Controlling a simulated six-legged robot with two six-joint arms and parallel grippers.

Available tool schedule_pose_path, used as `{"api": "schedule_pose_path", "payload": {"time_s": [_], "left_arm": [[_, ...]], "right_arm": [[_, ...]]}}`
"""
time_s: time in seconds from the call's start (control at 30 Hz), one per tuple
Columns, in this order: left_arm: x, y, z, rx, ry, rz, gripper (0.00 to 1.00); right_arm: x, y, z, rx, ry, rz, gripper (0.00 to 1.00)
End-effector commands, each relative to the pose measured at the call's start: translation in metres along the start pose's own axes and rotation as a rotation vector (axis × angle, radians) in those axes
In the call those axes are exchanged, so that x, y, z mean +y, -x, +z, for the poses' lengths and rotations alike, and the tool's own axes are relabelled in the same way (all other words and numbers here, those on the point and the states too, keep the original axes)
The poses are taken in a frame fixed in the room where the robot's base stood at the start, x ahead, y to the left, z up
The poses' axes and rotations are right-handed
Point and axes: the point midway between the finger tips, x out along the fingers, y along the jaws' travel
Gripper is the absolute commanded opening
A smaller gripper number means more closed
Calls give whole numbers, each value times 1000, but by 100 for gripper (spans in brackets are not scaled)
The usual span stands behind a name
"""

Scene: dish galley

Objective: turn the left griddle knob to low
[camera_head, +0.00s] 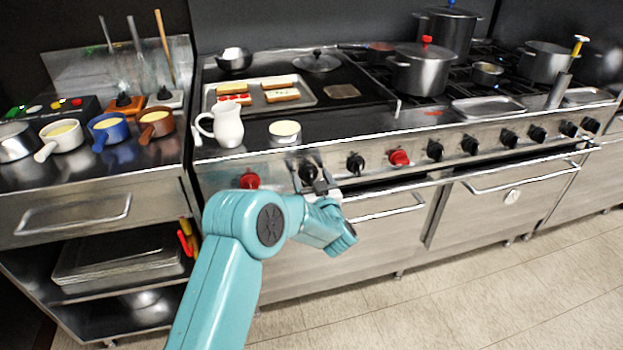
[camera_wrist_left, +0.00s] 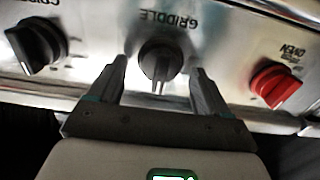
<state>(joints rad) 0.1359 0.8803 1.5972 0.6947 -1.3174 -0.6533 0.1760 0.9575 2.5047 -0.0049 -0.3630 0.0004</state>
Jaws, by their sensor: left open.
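The left griddle knob (camera_head: 308,171) is black and sits on the steel front panel, just right of a red knob. In the left wrist view it is the middle black knob (camera_wrist_left: 160,64), beside the GRIDDLE label, with its grip bar running roughly up and down the picture. My left gripper (camera_head: 316,182) is at this knob. In the left wrist view its open fingers (camera_wrist_left: 158,78) stand on either side of the knob, with visible gaps, so it is not clamped. In the head view the gripper hides part of the knob's surroundings. My right gripper is out of view.
A red OVEN knob (camera_wrist_left: 276,86) and another black knob (camera_wrist_left: 37,45) flank it in the left wrist view. An oven door handle (camera_head: 385,212) runs below the panel. A white pitcher (camera_head: 228,124) and a sandwich tray (camera_head: 305,92) stand on the range top.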

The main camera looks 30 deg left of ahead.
Motion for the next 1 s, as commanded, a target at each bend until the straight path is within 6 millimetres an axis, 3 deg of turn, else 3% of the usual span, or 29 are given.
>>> {"api": "schedule_pose_path", "payload": {"time_s": [0.33,0.37,0.5,0.77,1.0], "left_arm": [[0,-6,0,0,-1,1,78],[0,-6,0,0,-1,1,72],[0,-6,0,0,0,0,26],[0,-5,1,0,17,0,25],[-1,-6,4,2,128,-2,25]], "right_arm": [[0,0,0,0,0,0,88],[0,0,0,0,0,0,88],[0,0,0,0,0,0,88],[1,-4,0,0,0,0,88],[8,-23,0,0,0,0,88]]}}
